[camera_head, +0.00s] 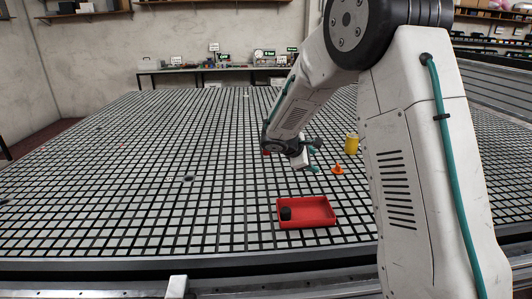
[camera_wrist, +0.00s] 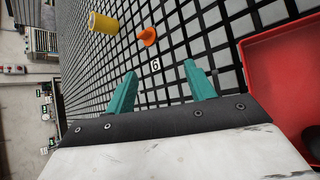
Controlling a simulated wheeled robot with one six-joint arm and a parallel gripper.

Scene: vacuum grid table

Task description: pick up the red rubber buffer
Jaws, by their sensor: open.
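My gripper (camera_head: 314,160) is open and empty above the grid table, its teal fingers spread apart; they also show in the wrist view (camera_wrist: 160,70). A small red patch (camera_head: 266,153) shows at the left edge of my wrist in the head view, mostly hidden by the arm; I cannot tell whether it is the red rubber buffer. A tiny reddish spot (camera_head: 122,146) lies far left on the table, too small to identify. No red buffer is clear between the fingers or elsewhere in the wrist view.
A red tray (camera_head: 318,222) with a dark round object (camera_head: 285,213) inside sits near the table's front edge. An orange cone-like piece (camera_head: 338,169) and a yellow cylinder (camera_head: 352,144) stand right of my gripper. A dark disc (camera_head: 188,178) lies left. Much of the left grid is clear.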

